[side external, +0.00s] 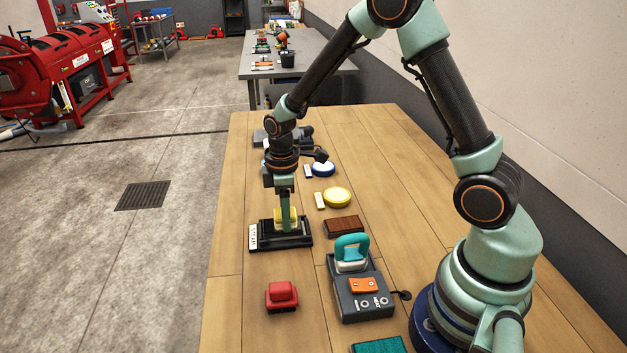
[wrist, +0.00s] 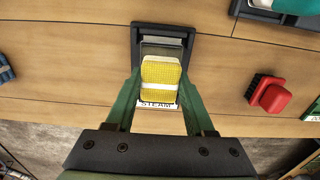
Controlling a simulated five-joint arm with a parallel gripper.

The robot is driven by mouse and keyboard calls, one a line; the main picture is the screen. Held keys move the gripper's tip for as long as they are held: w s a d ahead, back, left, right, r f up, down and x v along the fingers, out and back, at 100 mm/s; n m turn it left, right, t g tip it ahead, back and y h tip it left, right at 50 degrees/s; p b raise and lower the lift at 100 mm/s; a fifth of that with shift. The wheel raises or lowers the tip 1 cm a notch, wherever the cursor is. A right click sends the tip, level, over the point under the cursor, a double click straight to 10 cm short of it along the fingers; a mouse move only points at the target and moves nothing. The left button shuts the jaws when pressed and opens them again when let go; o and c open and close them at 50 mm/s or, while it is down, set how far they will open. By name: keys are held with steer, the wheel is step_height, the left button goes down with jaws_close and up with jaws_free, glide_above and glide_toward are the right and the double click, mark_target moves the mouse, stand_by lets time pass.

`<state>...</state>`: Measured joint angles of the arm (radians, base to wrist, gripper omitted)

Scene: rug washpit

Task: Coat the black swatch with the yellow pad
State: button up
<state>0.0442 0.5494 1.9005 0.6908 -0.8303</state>
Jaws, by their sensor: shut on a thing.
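My gripper (side external: 287,218) is shut on the yellow pad (wrist: 161,72), with a green finger on each side of it. In the side view the yellow pad (side external: 278,213) is upright in the jaws, over the black swatch (side external: 297,239). The swatch lies in or on a black frame with a white label reading STEAM (wrist: 156,105). In the wrist view the black frame (wrist: 165,27) shows around the pad, and its dark grey inside shows past the pad's far end. The pad hides much of the middle. I cannot tell whether the pad touches the swatch.
A round yellow dish (side external: 337,197) and a round blue dish (side external: 323,169) stand behind, with white labels. A brown block (side external: 344,226) and a grey box with a teal handle (side external: 362,290) are to the right.

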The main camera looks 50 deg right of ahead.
steer(key=shift+w+a, duration=1.9)
steer(key=shift+a, duration=0.05)
steer(key=shift+s+d, duration=3.5)
steer(key=shift+d, duration=0.05)
step_height(320, 180, up, 8)
steer(key=shift+w+a, duration=0.1)
steer(key=shift+a, duration=0.1)
